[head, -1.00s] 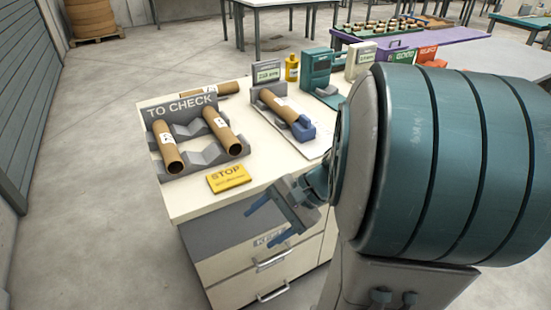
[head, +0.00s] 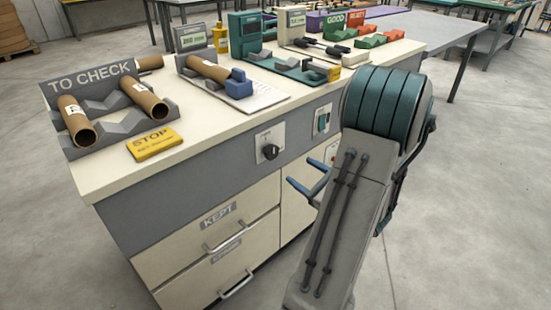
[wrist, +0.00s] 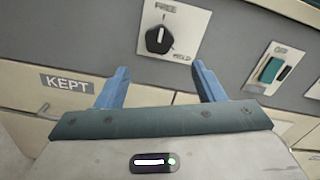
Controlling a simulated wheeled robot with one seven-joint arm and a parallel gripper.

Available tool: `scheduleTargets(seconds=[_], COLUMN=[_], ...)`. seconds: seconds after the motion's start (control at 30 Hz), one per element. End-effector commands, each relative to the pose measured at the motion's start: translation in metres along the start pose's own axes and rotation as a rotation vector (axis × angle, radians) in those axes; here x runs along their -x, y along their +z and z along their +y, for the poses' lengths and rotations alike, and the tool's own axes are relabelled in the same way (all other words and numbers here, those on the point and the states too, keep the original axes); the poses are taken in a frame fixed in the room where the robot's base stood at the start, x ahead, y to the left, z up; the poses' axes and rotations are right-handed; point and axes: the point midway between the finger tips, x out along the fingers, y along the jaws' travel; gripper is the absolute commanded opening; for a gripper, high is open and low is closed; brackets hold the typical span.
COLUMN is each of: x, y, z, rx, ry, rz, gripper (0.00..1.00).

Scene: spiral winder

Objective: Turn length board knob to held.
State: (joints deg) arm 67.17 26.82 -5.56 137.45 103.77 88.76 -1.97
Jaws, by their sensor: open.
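The black length board knob (head: 270,152) sits on a pale plate on the grey front panel of the bench. In the wrist view the knob (wrist: 159,39) lies ahead of and between my fingertips in the picture, apart from them. Its plate (wrist: 184,22) reads FREE above the knob and what looks like HELD at lower right. The knob's white mark points roughly up in the wrist view; which label it is set to I cannot tell for sure. My gripper (wrist: 161,70) has its blue fingers open and empty; in the head view it (head: 305,178) is right of and below the knob.
A green switch (head: 321,122) is on a plate right of the knob. The KEPT drawer (head: 225,220) is below. On the bench top are the TO CHECK rack (head: 110,125) with cardboard tubes, a yellow STOP sign (head: 154,143) and gauges.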

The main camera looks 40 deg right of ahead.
Motion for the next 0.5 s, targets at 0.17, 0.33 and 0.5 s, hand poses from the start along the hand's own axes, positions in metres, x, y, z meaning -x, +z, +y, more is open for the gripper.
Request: scheduleTargets(seconds=[0.17, 0.33, 0.5], x=[-0.04, -0.075, -0.101], y=[0.0, -0.001, -0.001], z=[0.002, 0.002, 0.002], rx=[0.002, 0.002, 0.002], ry=[0.007, 0.006, 0.004], rz=[-0.003, -0.002, 0.0], gripper=[0.62, 0.62, 0.62])
